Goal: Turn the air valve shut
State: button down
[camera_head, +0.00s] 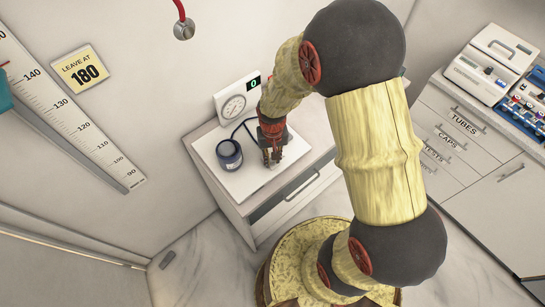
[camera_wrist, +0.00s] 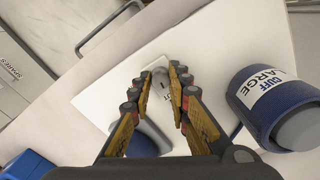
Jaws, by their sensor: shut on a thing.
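The air valve, a small pale grey knob with a dark mark, shows between my fingertips in the wrist view (camera_wrist: 163,87). My gripper (camera_wrist: 172,76) is shut on the valve from above; the fingers hide its sides. A partly covered label lies just beyond the fingertips. A dark blue rounded part (camera_wrist: 150,140), seemingly the bulb, lies below the valve between the fingers. In the head view my gripper (camera_head: 270,158) points down at the white board (camera_head: 248,180) on the cabinet and hides the valve. The dial gauge (camera_head: 234,107) stands behind, with a green 0 on its display (camera_head: 254,83).
A blue roll labelled CUFF LARGE (camera_head: 229,154) stands left of my gripper, and right of it in the wrist view (camera_wrist: 262,95). A dark tube runs near it. The cabinet's front drawer (camera_head: 290,195) has a bar handle. A drawer counter with racks stands at right.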

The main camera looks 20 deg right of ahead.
jog(key=shift+w+r+n, duration=0.1)
jog(key=shift+n, duration=0.7)
jog(key=c, duration=1.8)
grip_release()
jog(key=shift+o, duration=0.7)
notch_tip(320, 180, up, 12)
jog(key=shift+s, duration=0.2)
